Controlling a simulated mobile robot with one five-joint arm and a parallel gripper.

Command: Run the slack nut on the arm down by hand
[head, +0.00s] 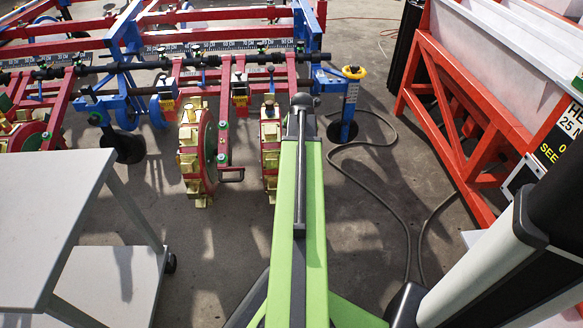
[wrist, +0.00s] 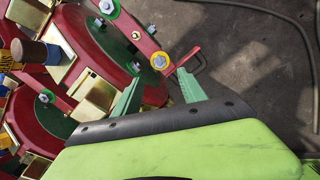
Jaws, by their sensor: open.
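My gripper (wrist: 158,88) is open and empty, its two green fingers spread apart. Just beyond the fingertips, a nut on a yellow washer (wrist: 160,61) sits at the lower end of a red arm (wrist: 134,30). I cannot tell whether the fingers touch it. I cannot tell from this picture which nut is slack. In the head view, the red arm (head: 223,143) stands beside the left punch wheel (head: 193,160); my fingers are hidden there.
The blue and red planter frame (head: 120,50) spans the back left. A second punch wheel (head: 269,158) stands close to my arm. A grey cart (head: 45,215) is at left, an orange hopper frame (head: 465,150) at right. A hose (head: 385,190) lies on open floor.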

